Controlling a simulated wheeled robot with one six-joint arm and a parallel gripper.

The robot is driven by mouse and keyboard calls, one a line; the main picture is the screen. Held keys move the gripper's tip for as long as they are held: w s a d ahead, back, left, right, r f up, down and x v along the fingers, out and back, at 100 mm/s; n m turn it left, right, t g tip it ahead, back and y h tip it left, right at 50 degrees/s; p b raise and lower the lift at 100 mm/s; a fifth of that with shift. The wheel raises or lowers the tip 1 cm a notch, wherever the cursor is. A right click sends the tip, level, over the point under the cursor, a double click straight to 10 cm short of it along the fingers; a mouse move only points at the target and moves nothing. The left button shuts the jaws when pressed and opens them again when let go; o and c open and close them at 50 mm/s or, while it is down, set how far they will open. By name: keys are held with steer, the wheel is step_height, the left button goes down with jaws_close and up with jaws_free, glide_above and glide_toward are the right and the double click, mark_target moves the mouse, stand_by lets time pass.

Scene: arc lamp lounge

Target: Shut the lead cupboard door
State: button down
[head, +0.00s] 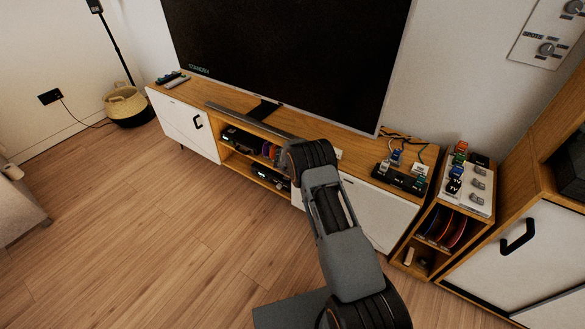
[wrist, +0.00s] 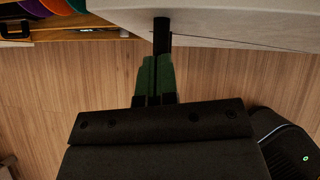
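The TV cabinet's right white door (head: 375,212) is partly hidden behind my arm in the head view. In the wrist view the pale door panel (wrist: 245,18) runs across the top, its lower edge slanting against the shelf front. A black bar handle (wrist: 161,35) shows against that panel, directly beyond my gripper's fingertips (wrist: 156,62). The greenish fingers are close together with a dark strip between them. I cannot tell whether that strip is the handle held between them or a gap. My fingertips are hidden in the head view. No label marks which door is the lead cupboard.
The cabinet's left white door (head: 185,123) looks shut. Open shelves (head: 255,165) hold devices and discs. A small open shelf unit (head: 435,235) and another cupboard with a white door (head: 510,255) and black handle stand at right. The wooden floor (head: 140,235) at left is clear.

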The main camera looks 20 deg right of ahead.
steer(key=shift+d, duration=0.45)
steer(key=shift+a, duration=0.1)
